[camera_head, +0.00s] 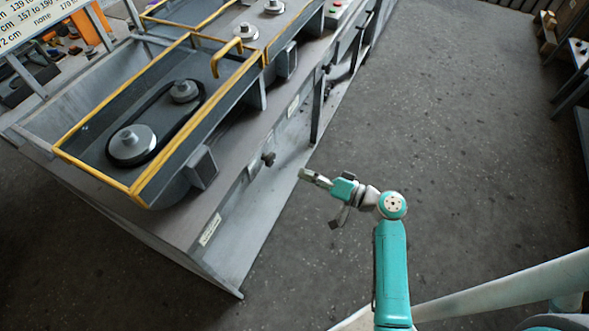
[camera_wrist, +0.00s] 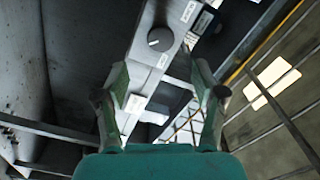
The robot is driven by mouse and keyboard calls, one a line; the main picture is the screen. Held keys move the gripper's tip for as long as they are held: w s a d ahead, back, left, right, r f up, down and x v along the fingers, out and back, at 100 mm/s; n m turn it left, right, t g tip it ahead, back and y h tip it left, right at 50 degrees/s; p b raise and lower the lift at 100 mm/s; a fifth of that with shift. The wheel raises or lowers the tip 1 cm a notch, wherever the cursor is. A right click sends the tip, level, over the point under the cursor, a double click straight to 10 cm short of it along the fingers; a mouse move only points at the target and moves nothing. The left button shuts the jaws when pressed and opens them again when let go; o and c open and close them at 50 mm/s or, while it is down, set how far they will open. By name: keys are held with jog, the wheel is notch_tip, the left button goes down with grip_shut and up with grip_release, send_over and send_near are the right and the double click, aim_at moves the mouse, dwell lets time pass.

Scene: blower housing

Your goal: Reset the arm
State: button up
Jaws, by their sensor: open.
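My arm reaches up from the bottom right in the head view, and my gripper (camera_head: 314,178) points left toward the side of the blower housing's grey bench (camera_head: 225,270). It is over the floor and looks apart from the bench. In the wrist view my gripper (camera_wrist: 160,88) has its two fingers spread with nothing between them. Beyond the fingers is a grey panel with a round knob (camera_wrist: 160,39) and several white labels. In the head view a dark knob (camera_head: 268,159) stands out from the bench side.
On the bench, a yellow-edged cover frame (camera_head: 140,186) surrounds a belt (camera_head: 112,147) around two pulleys. A yellow handle (camera_head: 226,56) rises behind it. The grey floor (camera_head: 460,130) to the right is mostly clear. Shelving or benches (camera_head: 572,95) stand at the far right.

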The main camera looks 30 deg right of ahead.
jog(key=shift+s+d, duration=0.35)
jog(key=shift+s, duration=0.15)
